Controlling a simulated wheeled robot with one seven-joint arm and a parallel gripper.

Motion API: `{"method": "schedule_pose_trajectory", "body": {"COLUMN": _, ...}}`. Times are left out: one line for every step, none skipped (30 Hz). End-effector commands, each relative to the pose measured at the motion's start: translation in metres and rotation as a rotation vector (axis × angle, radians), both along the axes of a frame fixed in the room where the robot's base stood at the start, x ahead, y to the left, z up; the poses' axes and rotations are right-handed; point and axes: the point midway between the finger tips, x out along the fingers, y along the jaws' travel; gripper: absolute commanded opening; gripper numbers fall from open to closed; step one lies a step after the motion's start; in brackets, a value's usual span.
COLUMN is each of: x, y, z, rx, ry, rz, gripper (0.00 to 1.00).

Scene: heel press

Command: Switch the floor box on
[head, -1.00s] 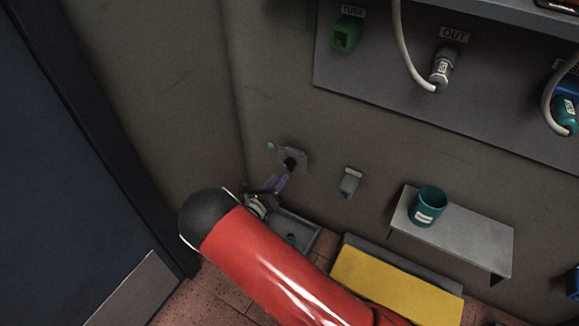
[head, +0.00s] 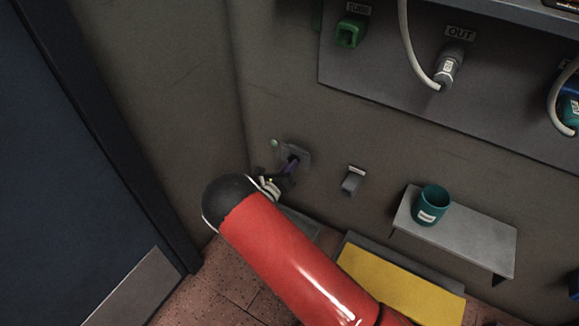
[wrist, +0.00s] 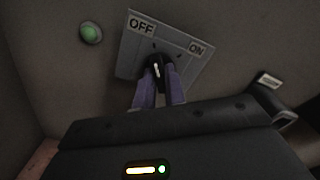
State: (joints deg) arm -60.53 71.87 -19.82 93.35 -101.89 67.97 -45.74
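The floor box switch is a grey plate (wrist: 130,55) low on the wall in the wrist view, labelled OFF at left and ON at right. Its black knob (wrist: 157,68) has a white mark and stands between the two labels. My gripper (wrist: 160,82) has its purple fingers close on both sides of the knob, and they look shut on it. The fingers hide part of the knob's sides. In the head view the plate (head: 302,153) shows beyond my red arm, with my gripper (head: 289,168) at it.
A green round lamp (wrist: 91,33) sits left of the plate. A small grey bracket (head: 353,179) is on the wall to the right, then a shelf (head: 470,239) with a teal cup (head: 432,203). A yellow-topped step (head: 395,284) stands below. A dark door (head: 70,170) is at left.

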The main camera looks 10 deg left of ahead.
Motion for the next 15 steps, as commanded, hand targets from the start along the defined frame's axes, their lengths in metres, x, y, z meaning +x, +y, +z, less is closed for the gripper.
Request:
{"method": "schedule_pose_trajectory", "body": {"x": 0.0, "y": 0.0002, "z": 0.0, "rx": 0.0, "ry": 0.0, "rz": 0.0, "gripper": 0.0}}
{"method": "schedule_pose_trajectory", "body": {"x": 0.0, "y": 0.0002, "z": 0.0, "rx": 0.0, "ry": 0.0, "rz": 0.0, "gripper": 0.0}}
{"method": "schedule_pose_trajectory", "body": {"x": 0.0, "y": 0.0002, "z": 0.0, "rx": 0.001, "ry": 0.0, "rz": 0.0, "gripper": 0.0}}
{"method": "schedule_pose_trajectory", "body": {"x": 0.0, "y": 0.0002, "z": 0.0, "rx": 0.001, "ry": 0.0, "rz": 0.0, "gripper": 0.0}}
{"method": "schedule_pose_trajectory", "body": {"x": 0.0, "y": 0.0002, "z": 0.0, "rx": 0.002, "ry": 0.0, "rz": 0.001, "gripper": 0.0}}
{"method": "schedule_pose_trajectory", "body": {"x": -0.0001, "y": 0.0003, "z": -0.0002, "rx": 0.005, "ry": -0.001, "rz": 0.001, "gripper": 0.0}}
{"method": "schedule_pose_trajectory", "body": {"x": -0.0001, "y": 0.0003, "z": -0.0003, "rx": 0.009, "ry": -0.002, "rz": 0.001, "gripper": 0.0}}
{"method": "schedule_pose_trajectory", "body": {"x": -0.0001, "y": 0.0004, "z": -0.0004, "rx": 0.013, "ry": -0.004, "rz": 0.001, "gripper": 0.0}}
{"method": "schedule_pose_trajectory", "body": {"x": -0.0001, "y": 0.0004, "z": -0.0005, "rx": 0.022, "ry": -0.007, "rz": 0.001, "gripper": 0.0}}
{"method": "schedule_pose_trajectory", "body": {"x": -0.0001, "y": 0.0004, "z": -0.0006, "rx": 0.029, "ry": -0.01, "rz": 0.001, "gripper": 0.0}}
{"method": "schedule_pose_trajectory", "body": {"x": 0.0, "y": 0.0006, "z": -0.0008, "rx": 0.038, "ry": -0.013, "rz": 0.001, "gripper": 0.0}}
{"method": "schedule_pose_trajectory", "body": {"x": 0.0, "y": 0.0006, "z": -0.0009, "rx": 0.053, "ry": -0.018, "rz": 0.001, "gripper": 0.0}}
{"method": "schedule_pose_trajectory", "body": {"x": 0.0, "y": 0.0007, "z": -0.0011, "rx": 0.065, "ry": -0.022, "rz": 0.001, "gripper": 0.0}}
{"method": "schedule_pose_trajectory", "body": {"x": 0.0001, "y": 0.0008, "z": -0.0012, "rx": 0.08, "ry": -0.027, "rz": 0.001, "gripper": 0.0}}
{"method": "schedule_pose_trajectory", "body": {"x": 0.0002, "y": 0.0008, "z": -0.0014, "rx": 0.102, "ry": -0.036, "rz": 0.001, "gripper": 0.0}}
